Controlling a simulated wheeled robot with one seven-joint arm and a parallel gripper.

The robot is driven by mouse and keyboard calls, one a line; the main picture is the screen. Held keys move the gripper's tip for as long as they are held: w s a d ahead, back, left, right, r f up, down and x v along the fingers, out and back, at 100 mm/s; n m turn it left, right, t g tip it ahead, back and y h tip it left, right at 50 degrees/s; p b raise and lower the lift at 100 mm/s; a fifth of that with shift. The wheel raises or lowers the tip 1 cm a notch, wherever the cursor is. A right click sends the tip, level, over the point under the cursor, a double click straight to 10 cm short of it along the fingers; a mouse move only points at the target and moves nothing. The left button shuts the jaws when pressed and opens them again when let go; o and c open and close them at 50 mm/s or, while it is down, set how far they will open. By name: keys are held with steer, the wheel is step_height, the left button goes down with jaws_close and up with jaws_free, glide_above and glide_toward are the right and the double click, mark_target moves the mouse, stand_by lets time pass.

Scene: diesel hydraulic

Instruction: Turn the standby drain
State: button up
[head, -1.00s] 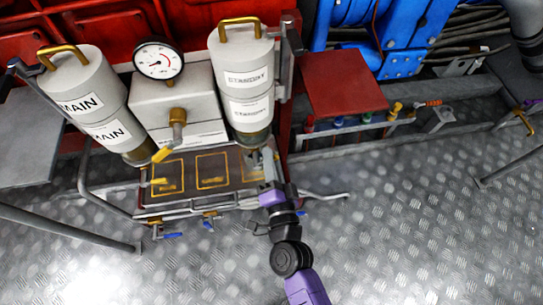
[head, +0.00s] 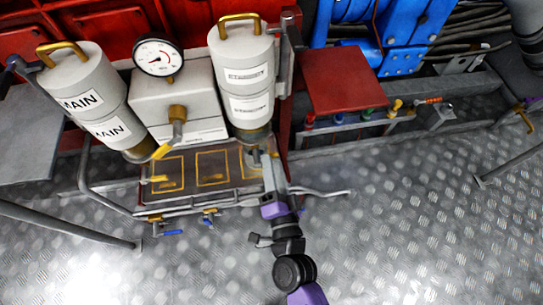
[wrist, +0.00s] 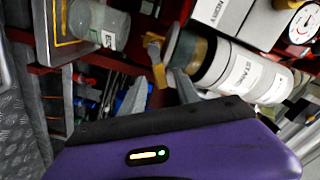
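The standby canister (head: 243,70) stands upright with its clear bowl at the bottom in the head view. It also shows in the wrist view (wrist: 240,75), lying sideways in the picture with its brass ring and bowl to the left. A small yellow-brass fitting (wrist: 155,47) shows by the end of that bowl and looks like the drain; its joint to the bowl is unclear. In the head view my gripper (head: 268,158) is just below the bowl, and the drain is hidden.
The main canister (head: 90,100), a gauge (head: 158,58) and a yellow lever (head: 163,150) are to the left. A clear labelled jar (wrist: 100,24) is near my gripper. The tray (head: 212,168) has a front rail. A red box top (head: 345,80) is to the right.

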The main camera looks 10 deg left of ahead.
steer(key=shift+v, duration=2.2)
stand_by(5.8)
